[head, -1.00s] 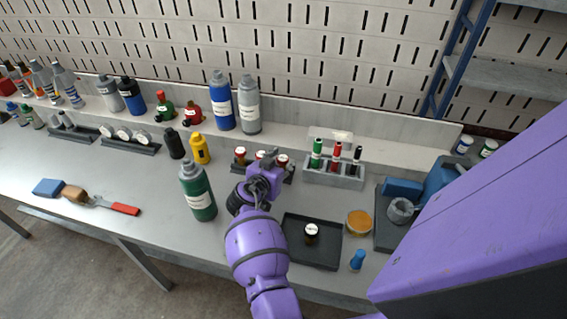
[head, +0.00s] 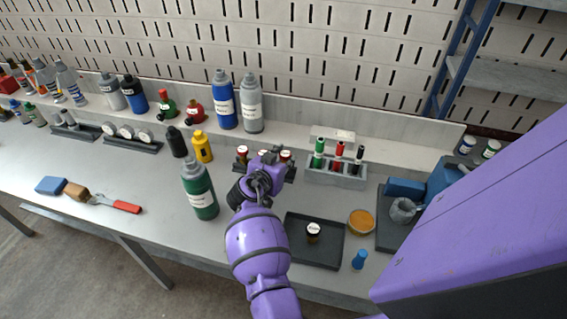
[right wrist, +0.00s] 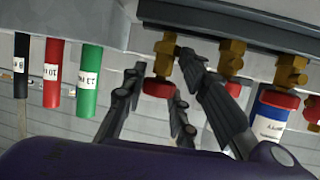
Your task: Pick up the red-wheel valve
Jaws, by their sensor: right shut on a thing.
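Several brass valves with red wheels stand in a dark rack at the back of the bench. In the right wrist view, which is upside down, one red-wheel valve (right wrist: 158,88) sits between the fingers of my right gripper (right wrist: 162,78), which is shut on it. The valve still appears to be at the rack. Two more valves (right wrist: 232,62) (right wrist: 291,72) stand beside it. In the head view my right gripper (head: 268,160) reaches the rack from the front and hides part of it. My left gripper is not in view.
A green bottle (head: 199,188) stands close to the left of my right arm. A dark tray (head: 318,252) with a small jar (head: 313,232) lies to the right. A grey holder with capped tubes (head: 338,172) stands right of the valves.

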